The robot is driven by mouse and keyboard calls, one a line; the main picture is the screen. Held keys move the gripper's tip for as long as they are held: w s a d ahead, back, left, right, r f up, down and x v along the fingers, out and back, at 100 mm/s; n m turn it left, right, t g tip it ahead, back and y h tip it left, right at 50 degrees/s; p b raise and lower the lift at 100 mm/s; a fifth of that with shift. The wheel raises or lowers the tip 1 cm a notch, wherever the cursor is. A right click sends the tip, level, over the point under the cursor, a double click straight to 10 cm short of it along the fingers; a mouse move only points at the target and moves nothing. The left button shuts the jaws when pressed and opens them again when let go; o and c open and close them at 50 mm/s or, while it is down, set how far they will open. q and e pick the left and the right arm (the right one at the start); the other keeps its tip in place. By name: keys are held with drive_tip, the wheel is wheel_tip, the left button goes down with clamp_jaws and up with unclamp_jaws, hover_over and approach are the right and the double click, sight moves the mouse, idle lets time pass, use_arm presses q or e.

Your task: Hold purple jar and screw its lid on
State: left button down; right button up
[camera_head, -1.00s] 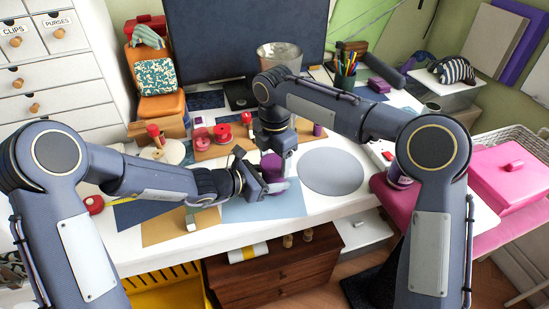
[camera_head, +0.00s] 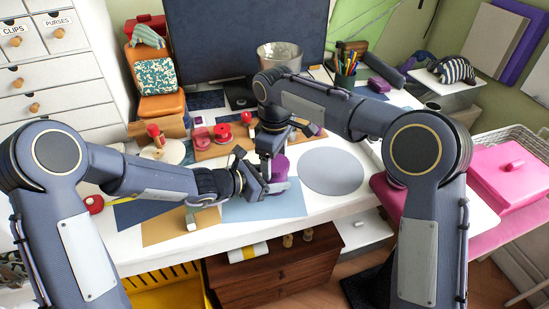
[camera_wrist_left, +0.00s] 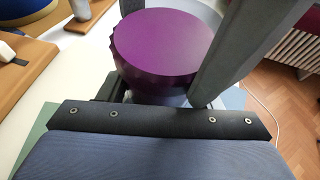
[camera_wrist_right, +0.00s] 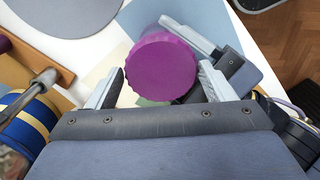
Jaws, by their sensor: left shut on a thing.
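The purple lid (camera_head: 280,167) sits on top of the jar, over the pale blue mat; it shows large in the left wrist view (camera_wrist_left: 166,46) and in the right wrist view (camera_wrist_right: 160,68). The jar body is mostly hidden beneath the lid. My left gripper (camera_head: 268,187) is shut on the jar from the left, with its fingers below the lid. My right gripper (camera_wrist_right: 162,72) points down from above, open, with a finger on each side of the lid and visible gaps between. Whether the lid is threaded tight cannot be seen.
The pale blue mat (camera_head: 262,210) and a grey round mat (camera_head: 331,171) lie on the white table. Red spools (camera_head: 222,133) stand behind on a brown board. A metal bin (camera_head: 280,57) and pen cup (camera_head: 346,78) stand farther back. The grey round mat is clear.

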drive_tip(key=shift+o, duration=1)
drive_tip(key=shift+s, duration=0.1)
drive_tip(key=shift+s+a, duration=0.1)
wheel_tip(320, 180, up, 3)
drive_tip(key=shift+r, duration=0.75)
drive_tip(key=shift+c, duration=0.3)
